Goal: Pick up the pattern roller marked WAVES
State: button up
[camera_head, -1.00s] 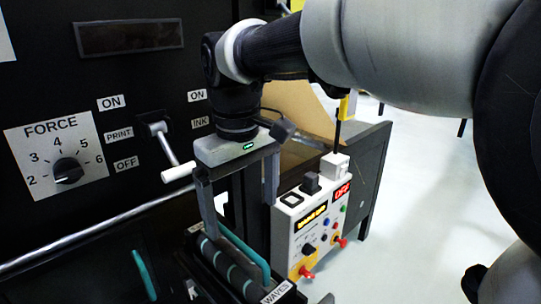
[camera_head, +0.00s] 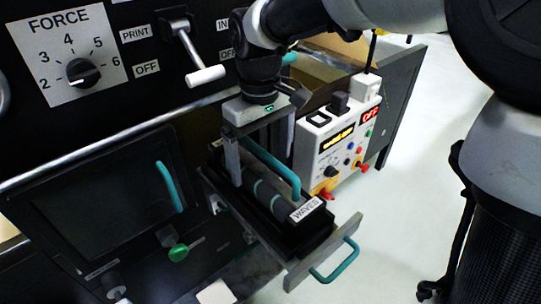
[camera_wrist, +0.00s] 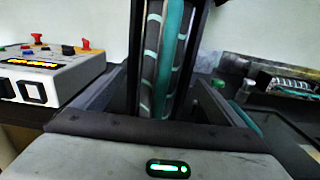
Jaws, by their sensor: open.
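The pattern roller marked WAVES (camera_head: 268,196) is a dark cylinder with teal bands, a teal handle bar along its top and a white label on its near end. It lies in a dark pulled-out drawer (camera_head: 296,240). My gripper (camera_head: 261,168) points down at the roller's far part, with its fingers apart on either side of the roller and handle. In the wrist view the banded roller (camera_wrist: 151,60) and teal handle run between the two spread fingers. I cannot tell whether either finger touches them; the roller's far end is hidden.
A white control box (camera_head: 340,135) with buttons and red knobs stands close to the right of my gripper. The black machine front has a FORCE dial (camera_head: 83,73), a white-handled lever (camera_head: 206,76) and a dark window door (camera_head: 95,205). Open floor lies at the right.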

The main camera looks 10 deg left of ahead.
aim_at(260, 169)
notch_tip(260, 169, down, 6)
jog(key=shift+a+r+b, duration=0.15)
jog(key=shift+b, duration=0.3)
jog(key=c, duration=2.1)
jog(key=shift+w+r, duration=0.1)
jog(key=shift+r, duration=0.05)
jog(key=shift+c, duration=0.3)
